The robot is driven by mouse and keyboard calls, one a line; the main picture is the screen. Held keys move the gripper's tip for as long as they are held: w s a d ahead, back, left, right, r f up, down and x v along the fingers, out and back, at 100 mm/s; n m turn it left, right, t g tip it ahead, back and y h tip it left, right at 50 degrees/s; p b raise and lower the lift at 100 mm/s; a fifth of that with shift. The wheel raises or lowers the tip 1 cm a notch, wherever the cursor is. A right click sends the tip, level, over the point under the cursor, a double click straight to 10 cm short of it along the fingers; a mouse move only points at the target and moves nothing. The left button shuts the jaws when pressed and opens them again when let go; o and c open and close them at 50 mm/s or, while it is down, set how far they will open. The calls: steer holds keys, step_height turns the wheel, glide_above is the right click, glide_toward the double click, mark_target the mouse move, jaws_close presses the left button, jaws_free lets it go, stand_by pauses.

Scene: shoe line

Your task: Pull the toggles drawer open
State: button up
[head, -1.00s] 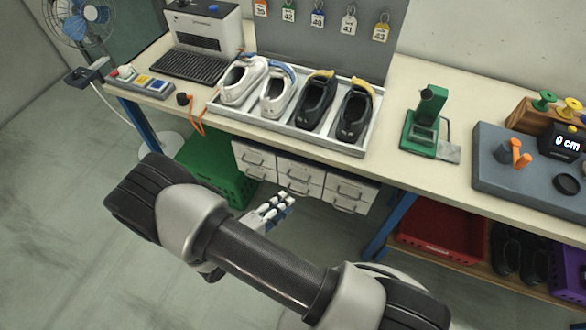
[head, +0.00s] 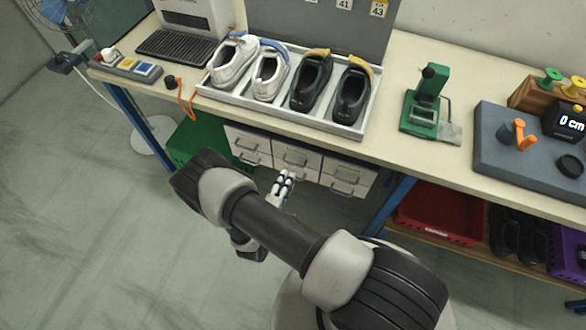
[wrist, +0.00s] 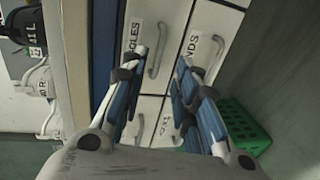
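The toggles drawer (wrist: 135,75) is in the wrist view, its label partly hidden so only "GLES" reads. Its grey bar handle (wrist: 157,52) shows between my open fingers, with no clear contact. In the head view it appears to be the top middle drawer (head: 291,153) of the white unit under the bench, and it looks shut. My gripper (wrist: 165,62) is open and empty, its blue-and-grey fingers pointing at the drawer fronts. In the head view my gripper (head: 285,178) is just in front of the middle column.
A drawer labelled "NDS" (wrist: 212,30) adjoins the toggles drawer. A green crate (head: 187,143) stands left of the unit, a blue bench leg (head: 392,208) to the right. Above, a tray (head: 300,126) of shoes sits near the bench edge. The floor in front is open.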

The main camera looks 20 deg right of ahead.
steer(key=b+x, duration=0.1)
steer(key=x, duration=0.6)
steer(key=shift+w+d, duration=0.1)
steer(key=shift+c, duration=0.4)
jaws_close()
